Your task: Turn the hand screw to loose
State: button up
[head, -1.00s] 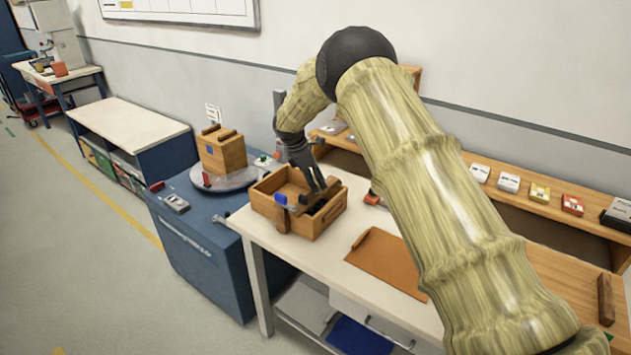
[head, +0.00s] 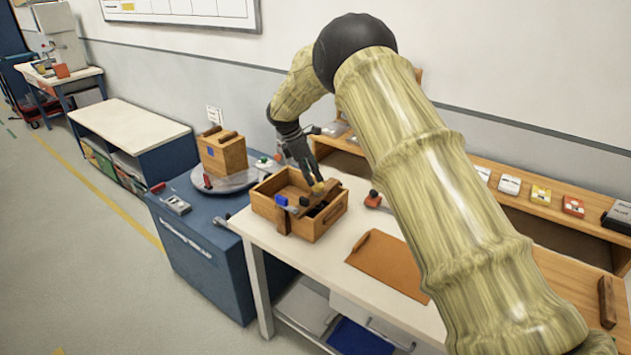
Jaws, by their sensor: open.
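A wooden box (head: 325,229) stands on the left end of the white workbench. What looks like the hand screw, wooden jaws with a blue handle (head: 281,200) and dark parts, sits at the box's near side and reaches over its inside. A small yellowish end (head: 318,187) shows at the box's upper right part, just under my fingers. My gripper (head: 310,176) is open, pointing down above the box's right half. Its fingers are small and dark here, and I cannot tell whether they touch the screw.
A brown board (head: 388,262) lies on the bench to the right, with a red-topped tool (head: 374,199) behind it. A wooden shelf (head: 530,210) with small boxes runs along the wall. On the blue cabinet (head: 205,255), a round plate (head: 225,180) carries a wooden block (head: 222,155).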

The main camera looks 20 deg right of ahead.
jog(key=v, duration=0.7)
jog(key=shift+r, duration=0.2)
jog(key=shift+a, duration=0.1)
